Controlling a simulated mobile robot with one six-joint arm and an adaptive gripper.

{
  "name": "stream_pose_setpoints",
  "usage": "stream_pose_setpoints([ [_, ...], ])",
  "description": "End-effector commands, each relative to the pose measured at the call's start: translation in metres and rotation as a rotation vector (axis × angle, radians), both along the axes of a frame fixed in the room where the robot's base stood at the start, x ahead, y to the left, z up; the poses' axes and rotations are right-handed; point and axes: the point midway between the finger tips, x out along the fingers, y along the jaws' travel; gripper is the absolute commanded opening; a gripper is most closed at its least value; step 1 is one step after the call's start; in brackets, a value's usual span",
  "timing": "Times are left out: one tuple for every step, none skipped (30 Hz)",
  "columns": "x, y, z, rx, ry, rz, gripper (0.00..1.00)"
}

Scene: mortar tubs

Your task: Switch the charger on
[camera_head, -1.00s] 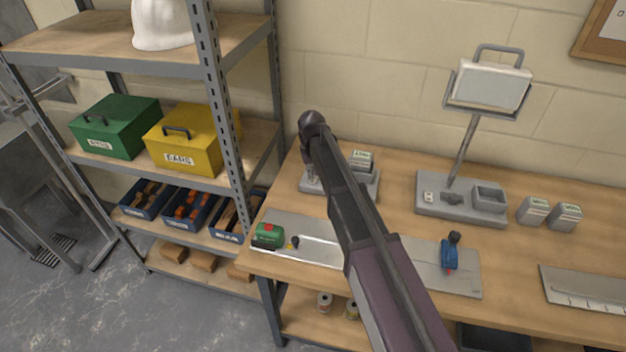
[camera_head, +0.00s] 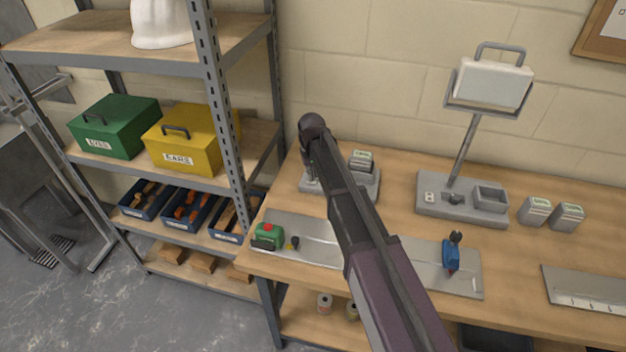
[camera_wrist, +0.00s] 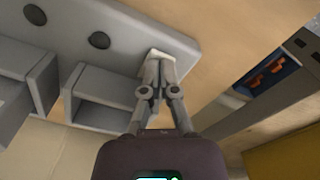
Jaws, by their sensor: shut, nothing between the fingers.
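The grey charger (camera_head: 368,186) stands at the back left of the workbench, partly hidden behind my arm. A grey battery pack with a pale label (camera_head: 361,160) sits at its right side. In the wrist view the charger (camera_wrist: 120,62) shows two dark round spots on its face and box-like bays below them. A small whitish switch (camera_wrist: 158,55) lies at the charger's corner. My gripper (camera_wrist: 160,62) is shut and empty, its tips at the switch and partly covering it. Contact and the switch's position cannot be told. In the head view my gripper is mostly hidden.
A lamp stand with a grey base (camera_head: 430,208) and two more battery packs (camera_head: 550,212) stand to the right. A steel shelf (camera_head: 228,110) rises close on the left.

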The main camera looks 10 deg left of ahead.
Motion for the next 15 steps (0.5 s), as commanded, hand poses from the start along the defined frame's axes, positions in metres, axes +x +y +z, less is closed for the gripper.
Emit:
stream_pose_setpoints([
  [0.0000, 0.0000, -0.0011, 0.000, 0.000, 0.000, 0.00],
  [0.0000, 0.0000, -0.0015, 0.000, 0.000, 0.000, 0.00],
  [0.0000, 0.0000, -0.0019, 0.000, 0.000, 0.000, 0.00],
  [0.0000, 0.0000, -0.0022, 0.000, 0.000, 0.000, 0.00],
  [0.0000, 0.0000, -0.0025, 0.000, 0.000, 0.000, 0.00],
  [0.0000, 0.0000, -0.0029, 0.000, 0.000, 0.000, 0.00],
  [0.0000, 0.0000, -0.0032, 0.000, 0.000, 0.000, 0.00],
  [0.0000, 0.0000, -0.0036, 0.000, 0.000, 0.000, 0.00],
  [0.0000, 0.0000, -0.0040, 0.000, 0.000, 0.000, 0.00],
  [0.0000, 0.0000, -0.0043, 0.000, 0.000, 0.000, 0.00],
  [0.0000, 0.0000, -0.0046, 0.000, 0.000, 0.000, 0.00],
  [0.0000, 0.0000, -0.0050, 0.000, 0.000, 0.000, 0.00],
  [0.0000, 0.0000, -0.0053, 0.000, 0.000, 0.000, 0.00],
  [0.0000, 0.0000, -0.0057, 0.000, 0.000, 0.000, 0.00],
  [0.0000, 0.0000, -0.0061, 0.000, 0.000, 0.000, 0.00],
])
